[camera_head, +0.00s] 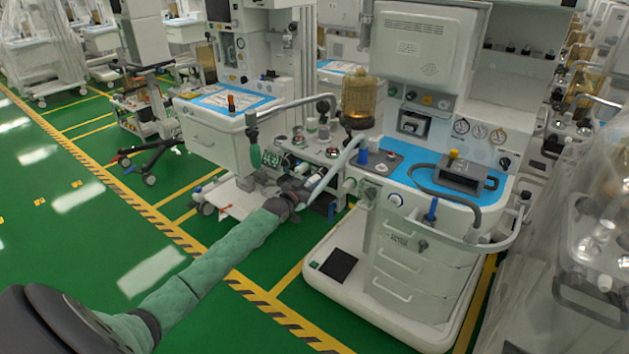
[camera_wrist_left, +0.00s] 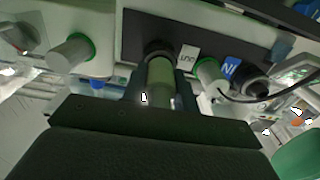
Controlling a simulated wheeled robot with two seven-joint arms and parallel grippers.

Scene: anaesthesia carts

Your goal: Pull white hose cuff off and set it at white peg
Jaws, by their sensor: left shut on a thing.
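My left gripper (camera_head: 305,190) reaches the side of the front anaesthesia cart, its arm coming in from the lower left. In the left wrist view the gripper (camera_wrist_left: 160,98) is shut on the hose cuff (camera_wrist_left: 160,78), which looks pale olive in the shade. The cuff's far end meets a dark round port on a dark panel; whether it is still seated there I cannot tell. A white peg with a green ring (camera_wrist_left: 70,53) sticks out at the left of the wrist view. A white hose (camera_head: 337,165) arcs down to the gripper in the head view. My right gripper is not in view.
Another white stub with a green ring (camera_wrist_left: 208,75) and a dark port by a blue label (camera_wrist_left: 231,68) sit close right of the cuff. The cart's drawers (camera_head: 405,260) stand right of the gripper. Green floor (camera_head: 110,225) is open at left.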

